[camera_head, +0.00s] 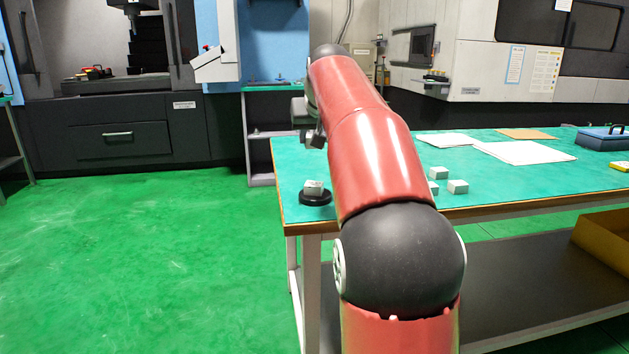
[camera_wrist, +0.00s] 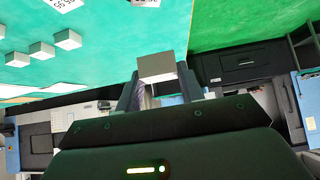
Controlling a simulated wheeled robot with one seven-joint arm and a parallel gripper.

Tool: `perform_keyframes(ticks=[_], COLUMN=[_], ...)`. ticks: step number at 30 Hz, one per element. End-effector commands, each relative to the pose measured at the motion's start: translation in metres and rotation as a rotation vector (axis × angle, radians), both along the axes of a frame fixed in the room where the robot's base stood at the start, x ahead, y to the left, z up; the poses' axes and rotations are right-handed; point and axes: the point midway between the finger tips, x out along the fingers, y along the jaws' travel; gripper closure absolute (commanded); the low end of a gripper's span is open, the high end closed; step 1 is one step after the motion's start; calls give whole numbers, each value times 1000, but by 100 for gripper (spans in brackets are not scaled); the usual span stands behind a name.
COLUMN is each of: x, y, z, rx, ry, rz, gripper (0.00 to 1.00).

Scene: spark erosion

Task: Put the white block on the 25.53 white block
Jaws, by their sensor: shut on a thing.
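My gripper (camera_wrist: 160,82) is shut on a white block (camera_wrist: 162,66), which sticks out beyond the fingertips in the wrist view. In the head view my gripper (camera_head: 313,138) is partly hidden by my red arm, above the table's left end. Below it, a small white block (camera_head: 314,187) with faint dark marks on top sits on a round black base (camera_head: 315,198), apart from the gripper. I cannot read the marks. More white blocks stand on the table right of my arm, one at the back (camera_head: 438,173) and one nearer the front (camera_head: 458,187).
The green-topped table (camera_head: 380,215) also bears white sheets (camera_head: 525,152), a brown sheet (camera_head: 526,134) and a blue case (camera_head: 603,138). A yellow bin (camera_head: 603,240) is on the lower shelf. Machines stand behind; the green floor at left is clear.

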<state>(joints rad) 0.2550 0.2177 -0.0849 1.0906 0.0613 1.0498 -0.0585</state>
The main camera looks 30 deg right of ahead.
Motion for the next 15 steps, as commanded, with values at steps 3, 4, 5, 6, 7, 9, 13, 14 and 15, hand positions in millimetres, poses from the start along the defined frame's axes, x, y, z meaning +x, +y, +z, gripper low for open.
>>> perform_keyframes(ticks=[3,4,5,6,7,9,13,14,15], x=[-1,-1,-1,0,0,0,0,0,0], y=[1,1,1,1,0,0,1,1,0], z=[-30,-35,-38,-43,-45,-49,-64,-69,-75], rx=[0,0,0,0,0,-1,0,0,0], ry=[-1,0,-1,0,-1,-3,-1,0,0], rz=[1,1,1,1,1,1,1,1,1], gripper=[95,95,95,95,95,95,95,95,95])
